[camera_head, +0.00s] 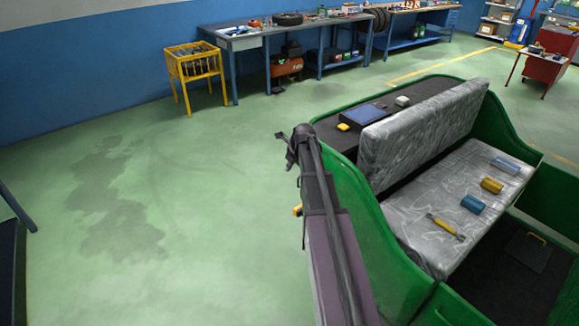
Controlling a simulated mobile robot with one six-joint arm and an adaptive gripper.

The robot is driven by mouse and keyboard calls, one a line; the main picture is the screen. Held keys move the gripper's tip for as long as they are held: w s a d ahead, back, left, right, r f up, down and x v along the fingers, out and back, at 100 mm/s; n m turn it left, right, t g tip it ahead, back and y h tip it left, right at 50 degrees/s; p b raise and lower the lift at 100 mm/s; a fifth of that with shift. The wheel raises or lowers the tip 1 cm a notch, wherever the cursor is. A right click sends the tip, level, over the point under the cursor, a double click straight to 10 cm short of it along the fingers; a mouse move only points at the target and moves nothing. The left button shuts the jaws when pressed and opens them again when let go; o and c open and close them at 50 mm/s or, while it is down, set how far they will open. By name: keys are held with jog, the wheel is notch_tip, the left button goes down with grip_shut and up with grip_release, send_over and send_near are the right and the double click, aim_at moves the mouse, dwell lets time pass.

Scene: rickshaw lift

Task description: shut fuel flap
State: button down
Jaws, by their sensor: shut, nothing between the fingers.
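My arm reaches up along the near left side of the green rickshaw (395,270) and hides much of that side. My gripper (289,158) is at the arm's far end, by the rickshaw's rear left corner. It looks shut and empty. I cannot make out the fuel flap; the outer side panel is turned away or behind my arm. A small yellow piece (298,210) shows at the left edge of my arm, and I cannot tell what it belongs to. I cannot tell whether the gripper touches the bodywork.
The grey seat (420,215) holds several cans and a yellow-handled tool (445,227). A blue box (362,116) lies on the rear deck. A yellow stand (194,68) and workbenches (300,37) line the blue wall. The green floor to the left is free, with dark stains.

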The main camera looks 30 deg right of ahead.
jog(key=shift+s+a+r+p, duration=0.1)
jog(key=shift+r+p, duration=0.2)
jog(key=shift+r, duration=0.15)
jog(key=shift+s+a+r+p, duration=0.1)
jog(key=shift+r+p, duration=0.15)
jog(key=shift+r, duration=0.15)
jog(key=s+a+n+g, duration=0.2)
jog(key=s+a+n, duration=0.9)
jog(key=n, duration=0.5)
jog(key=s+a+f+n+g+h, duration=0.1)
jog(key=s+a+n+g, duration=0.1)
jog(key=s+a+n, duration=0.9)
jog(key=shift+s+a+f+n, duration=0.15)
jog(key=shift+s+a+n, duration=0.2)
jog(key=shift+a+n, duration=1.8)
jog(key=shift+d+n, duration=0.35)
